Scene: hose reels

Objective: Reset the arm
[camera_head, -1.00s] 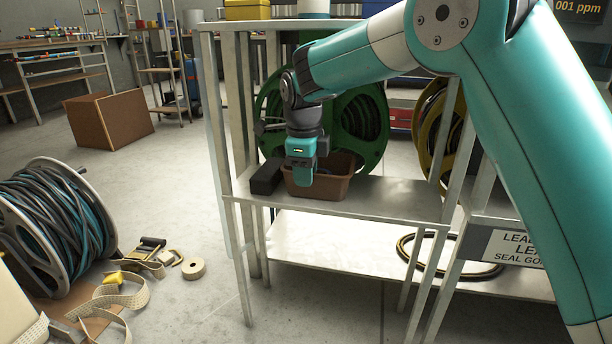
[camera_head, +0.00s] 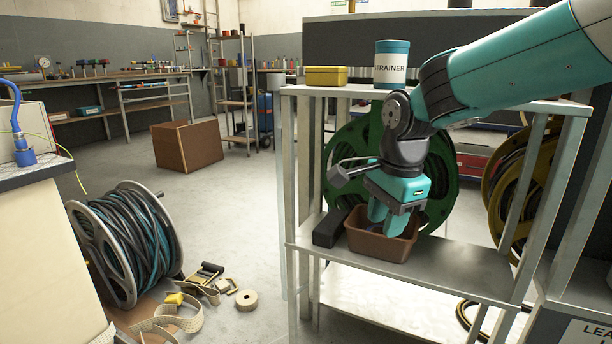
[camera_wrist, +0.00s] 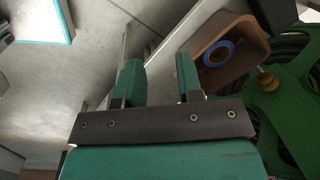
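My gripper (camera_head: 388,214) is above the brown bin (camera_head: 378,246) on the middle shelf, fingers pointing down in the head view. In the wrist view my gripper (camera_wrist: 158,66) has its two teal fingers apart with nothing between them. The bin (camera_wrist: 247,62) lies to the right of the fingers there, with a blue ring (camera_wrist: 219,54) inside it. My arm reaches in from the upper right and bends down at the wrist in front of the shelf rack.
A dark block (camera_head: 329,228) sits left of the bin. A green reel (camera_head: 441,172) stands behind it. The rack's top shelf holds a yellow box (camera_head: 326,76) and a strainer canister (camera_head: 391,66). A hose reel (camera_head: 128,245) and straps lie on the floor at left.

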